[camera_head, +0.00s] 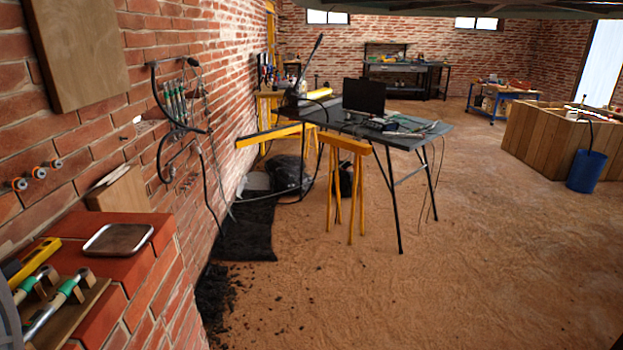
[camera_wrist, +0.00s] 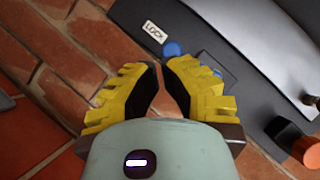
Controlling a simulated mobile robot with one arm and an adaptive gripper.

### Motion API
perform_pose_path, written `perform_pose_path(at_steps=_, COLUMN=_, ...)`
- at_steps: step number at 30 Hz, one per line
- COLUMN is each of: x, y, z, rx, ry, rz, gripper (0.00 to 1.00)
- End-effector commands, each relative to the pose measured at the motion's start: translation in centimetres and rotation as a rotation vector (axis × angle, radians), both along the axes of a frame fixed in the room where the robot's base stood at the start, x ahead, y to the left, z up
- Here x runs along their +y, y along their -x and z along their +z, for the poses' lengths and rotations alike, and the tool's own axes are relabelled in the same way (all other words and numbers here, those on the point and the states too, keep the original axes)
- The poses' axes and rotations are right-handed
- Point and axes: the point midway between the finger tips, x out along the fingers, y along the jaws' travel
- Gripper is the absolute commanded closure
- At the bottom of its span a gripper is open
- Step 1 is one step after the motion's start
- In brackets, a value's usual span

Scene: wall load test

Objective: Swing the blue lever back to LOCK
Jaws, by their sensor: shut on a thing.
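In the wrist view, the blue lever (camera_wrist: 172,48) shows as a rounded blue end beside the white LOCK label (camera_wrist: 154,30) on a dark grey panel (camera_wrist: 240,30). Another bit of blue (camera_wrist: 216,73) shows beyond the right finger. My gripper (camera_wrist: 159,68), with yellow fingers and black pads, has its tips drawn in at the blue end and is shut on the lever. The fingers hide the contact itself and part of the lever. Neither the lever nor my gripper can be made out in the head view.
A black-and-orange knob (camera_wrist: 288,132) is at the panel's lower right. Red brick wall (camera_wrist: 50,90) lies close on the left. In the head view, a brick ledge (camera_head: 150,255) holds a metal tray (camera_head: 118,239) and several tools. The floor (camera_head: 480,230) at the right is open.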

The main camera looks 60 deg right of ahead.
Motion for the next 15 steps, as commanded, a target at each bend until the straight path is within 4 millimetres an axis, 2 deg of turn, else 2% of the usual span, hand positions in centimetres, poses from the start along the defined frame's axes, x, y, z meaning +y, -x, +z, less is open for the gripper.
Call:
perform_pose_path(at_steps=11, x=-0.1, y=-0.2, z=0.2, rx=0.000, ry=-0.001, rz=-0.004, gripper=1.00)
perform_pose_path(at_steps=15, x=-1.1, y=0.3, z=-0.3, rx=0.001, ry=-0.002, rz=-0.008, gripper=1.00)
